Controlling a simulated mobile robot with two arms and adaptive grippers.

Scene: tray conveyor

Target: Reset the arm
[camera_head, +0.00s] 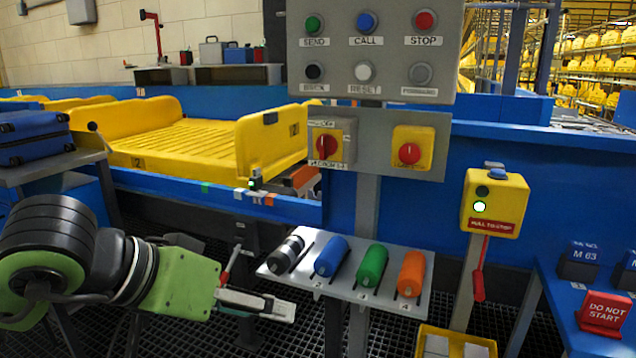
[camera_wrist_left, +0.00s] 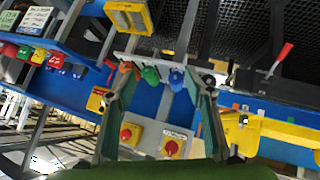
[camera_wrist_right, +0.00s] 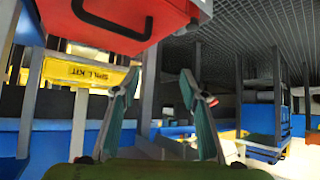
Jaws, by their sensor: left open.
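My left arm comes in from the left in the head view, and its gripper (camera_head: 258,304) is in front of the small rack, left of and below the cylinders. In the left wrist view the left gripper (camera_wrist_left: 163,92) has its fingers spread apart with nothing between them; the cylinders and the panel show beyond. My right gripper (camera_wrist_right: 160,82) shows only in the right wrist view. Its two fingers stand wide apart and hold nothing. The right arm is not in the head view.
A grey rack (camera_head: 335,290) holds a black, a blue, a green and an orange cylinder. A button panel (camera_head: 375,45) stands above it. A yellow tray (camera_head: 185,140) lies on the blue conveyor.

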